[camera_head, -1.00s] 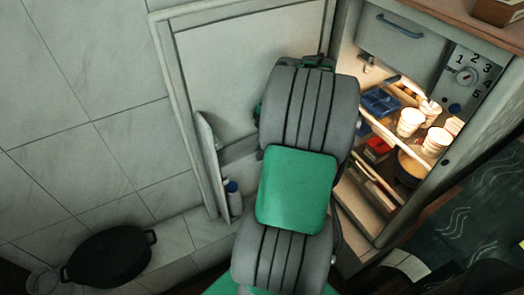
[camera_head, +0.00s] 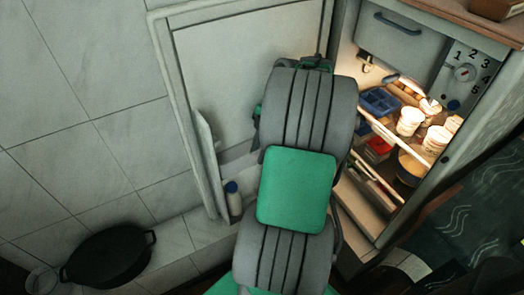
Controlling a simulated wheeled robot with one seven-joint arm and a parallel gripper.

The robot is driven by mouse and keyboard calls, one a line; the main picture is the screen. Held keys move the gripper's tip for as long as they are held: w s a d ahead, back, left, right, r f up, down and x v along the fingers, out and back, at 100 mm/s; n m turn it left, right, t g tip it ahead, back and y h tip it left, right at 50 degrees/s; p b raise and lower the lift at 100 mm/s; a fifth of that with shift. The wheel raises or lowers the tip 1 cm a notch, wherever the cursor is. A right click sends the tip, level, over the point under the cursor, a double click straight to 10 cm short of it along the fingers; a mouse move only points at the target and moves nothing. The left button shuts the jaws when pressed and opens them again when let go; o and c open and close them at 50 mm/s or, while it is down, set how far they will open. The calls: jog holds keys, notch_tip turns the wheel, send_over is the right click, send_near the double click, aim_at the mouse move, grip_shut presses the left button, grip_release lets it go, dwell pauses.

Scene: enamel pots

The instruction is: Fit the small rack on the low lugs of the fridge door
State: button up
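The fridge door (camera_head: 235,75) stands open, with its pale inner panel facing me. My own grey and green arm crosses the middle of the view and covers the door's lower right part. My gripper is hidden behind the arm, so I cannot see its fingers or what they hold. I cannot make out the small rack for certain. A pale curved piece (camera_head: 204,135) shows at the door's left edge. A white bottle with a blue cap (camera_head: 233,197) stands low at the door. The low lugs cannot be made out.
The lit fridge interior at right holds a blue tray (camera_head: 380,101), white tubs (camera_head: 410,121) and a pot (camera_head: 412,168). A drawer (camera_head: 400,40) and numbered dial (camera_head: 465,73) are above.

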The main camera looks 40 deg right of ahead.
jog(key=shift+a+f, duration=0.4)
jog(key=shift+f, duration=0.2)
jog(key=p+v, duration=0.1)
jog(key=v, duration=0.2)
jog(key=p+v, duration=0.1)
jog(key=v, duration=0.1)
jog(key=p+v, duration=0.2)
jog(key=v, duration=0.1)
jog(key=shift+w+d+r, duration=0.25)
jog(key=shift+w, duration=0.05)
jog(key=shift+r, duration=0.3)
jog(key=shift+s+d+r, duration=0.1)
jog(key=shift+s, duration=0.1)
jog(key=shift+s, duration=0.1)
